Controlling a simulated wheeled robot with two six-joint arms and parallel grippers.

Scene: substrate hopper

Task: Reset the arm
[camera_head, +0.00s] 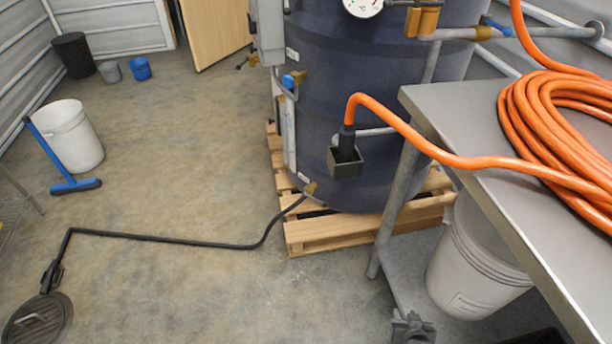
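My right gripper (411,326) shows as a small dark shape at the bottom edge, right of centre. It is over the floor beside the steel table's lower shelf, and most of the arm is cut off by the frame. It is too small and dark to tell whether its fingers are apart, and I see nothing clearly held in it. My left gripper is not in view.
A dark blue tank (340,110) stands on a wooden pallet (330,232). A steel table (465,125) at right bears a coiled orange hose (540,115). A white bucket (478,262) sits below.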

